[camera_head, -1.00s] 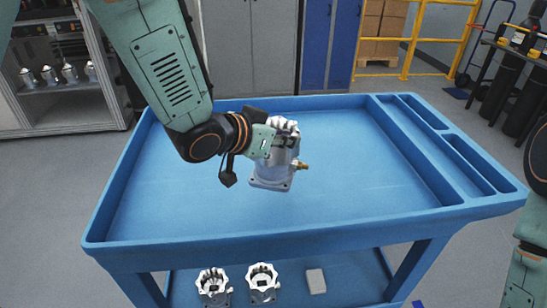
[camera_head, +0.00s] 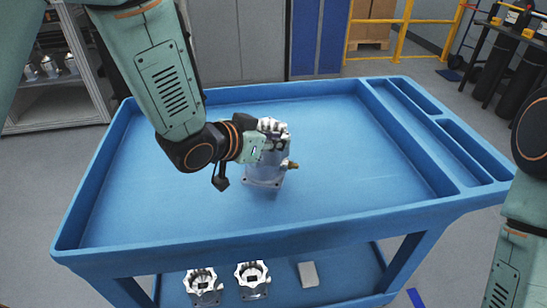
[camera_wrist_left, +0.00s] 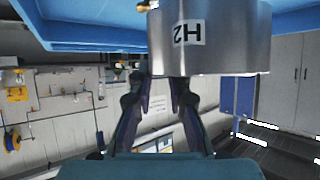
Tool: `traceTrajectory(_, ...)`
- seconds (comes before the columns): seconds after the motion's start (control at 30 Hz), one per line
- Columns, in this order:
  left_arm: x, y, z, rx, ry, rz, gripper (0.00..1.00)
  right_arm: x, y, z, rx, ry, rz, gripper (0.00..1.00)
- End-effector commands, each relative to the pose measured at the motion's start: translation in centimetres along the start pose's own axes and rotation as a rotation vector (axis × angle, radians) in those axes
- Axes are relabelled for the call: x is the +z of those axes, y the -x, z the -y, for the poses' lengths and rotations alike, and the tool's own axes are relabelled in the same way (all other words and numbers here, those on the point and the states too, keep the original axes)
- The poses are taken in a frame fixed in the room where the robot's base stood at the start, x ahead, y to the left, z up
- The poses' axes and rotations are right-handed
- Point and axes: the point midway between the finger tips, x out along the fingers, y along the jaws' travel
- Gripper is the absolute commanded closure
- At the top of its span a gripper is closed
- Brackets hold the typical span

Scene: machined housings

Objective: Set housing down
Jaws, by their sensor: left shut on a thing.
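The silver machined housing (camera_head: 268,165) is upright over the middle of the blue cart's top tray (camera_head: 340,190), with a square flange at its base and a brass fitting on its right side. My left gripper (camera_head: 262,146) is shut on its upper part from the left. I cannot tell for sure whether the base touches the tray. In the left wrist view the housing (camera_wrist_left: 215,45) shows a label reading H2, upside down, between and beyond my left fingers (camera_wrist_left: 160,85). My right arm shows at the right edge of the head view; its gripper is out of view.
The tray has raised rims and long narrow compartments (camera_head: 440,125) along its right side. Two similar housings (camera_head: 203,285) (camera_head: 252,278) and a small grey block (camera_head: 308,274) lie on the lower shelf. Free tray surface surrounds the held housing.

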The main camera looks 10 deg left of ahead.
Motion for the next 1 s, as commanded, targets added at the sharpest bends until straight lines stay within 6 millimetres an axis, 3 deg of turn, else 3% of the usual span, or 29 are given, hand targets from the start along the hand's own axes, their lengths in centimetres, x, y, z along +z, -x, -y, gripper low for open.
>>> traceTrajectory(0.23,0.9,-0.9,0.1,0.0,-0.003,-0.009,1.0,0.0,-0.4,0.0,0.0,0.001,-0.001,0.6)
traceTrajectory(0.5,3.5,-2.5,0.1,-0.001,-0.003,-0.009,1.0,0.0,-1.3,0.0,0.0,0.001,0.0,0.6)
traceTrajectory(0.7,3.5,-2.5,0.2,-0.001,-0.002,-0.009,1.0,0.0,-1.2,0.0,0.0,0.001,-0.001,0.6)
traceTrajectory(0.73,3.8,-2.5,0.1,0.0,0.0,0.0,0.82,0.0,-1.2,0.0,0.0,0.001,-0.001,0.6)
traceTrajectory(1.0,3.7,-2.5,0.1,0.0,0.0,-0.001,0.6,0.0,-1.2,0.0,0.0,0.001,0.0,0.6)
